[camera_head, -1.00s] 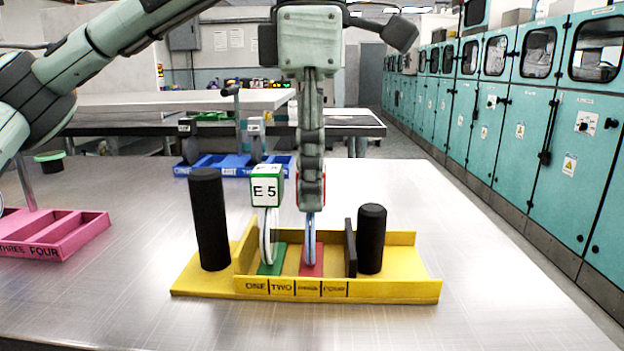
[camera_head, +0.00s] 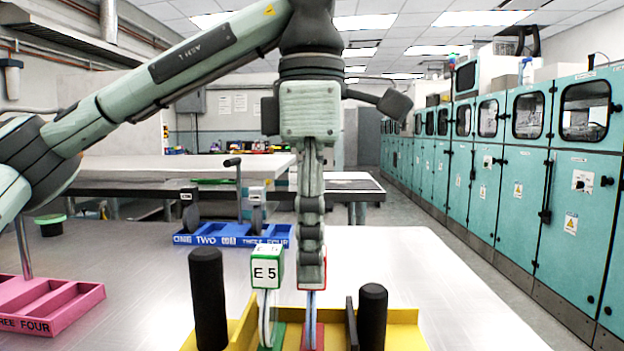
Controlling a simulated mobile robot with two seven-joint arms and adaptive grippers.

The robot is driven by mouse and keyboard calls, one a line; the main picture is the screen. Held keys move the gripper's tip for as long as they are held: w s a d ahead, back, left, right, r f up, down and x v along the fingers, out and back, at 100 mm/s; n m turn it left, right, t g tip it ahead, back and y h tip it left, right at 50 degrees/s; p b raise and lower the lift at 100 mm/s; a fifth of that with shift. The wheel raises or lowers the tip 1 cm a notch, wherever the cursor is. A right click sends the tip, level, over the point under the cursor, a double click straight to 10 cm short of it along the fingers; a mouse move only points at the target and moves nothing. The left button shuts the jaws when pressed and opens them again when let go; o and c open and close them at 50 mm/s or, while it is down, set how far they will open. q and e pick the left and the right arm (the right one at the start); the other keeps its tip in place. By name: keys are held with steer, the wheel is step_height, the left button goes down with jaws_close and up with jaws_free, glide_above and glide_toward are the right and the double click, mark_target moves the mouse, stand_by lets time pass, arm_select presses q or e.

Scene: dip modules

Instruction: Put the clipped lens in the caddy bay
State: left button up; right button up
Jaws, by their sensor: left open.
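The yellow caddy (camera_head: 404,336) is cut off by the bottom edge of the view. A thin lens (camera_head: 310,318) with a red-edged clip (camera_head: 325,271) stands upright at the caddy's red-padded bay. My left gripper (camera_head: 311,275) points straight down at this clip, open, its fingers overlapping the clip and hiding most of it. Beside it on the left, a second lens (camera_head: 264,318) with a green clip (camera_head: 267,272) marked E 5 stands upright at the green-padded bay. The bottoms of both lenses are hard to see. My right gripper is not in view.
Black posts stand at the caddy's left (camera_head: 208,300) and right (camera_head: 372,318), with a dark plate (camera_head: 351,325) near the right one. A pink tray (camera_head: 60,312) is at left. A blue caddy (camera_head: 215,239) stands behind. The table is clear at right.

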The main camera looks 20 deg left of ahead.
arm_select(q)
step_height(320, 180, up, 11)
steer(key=p, duration=0.3)
steer(key=shift+f, duration=0.2)
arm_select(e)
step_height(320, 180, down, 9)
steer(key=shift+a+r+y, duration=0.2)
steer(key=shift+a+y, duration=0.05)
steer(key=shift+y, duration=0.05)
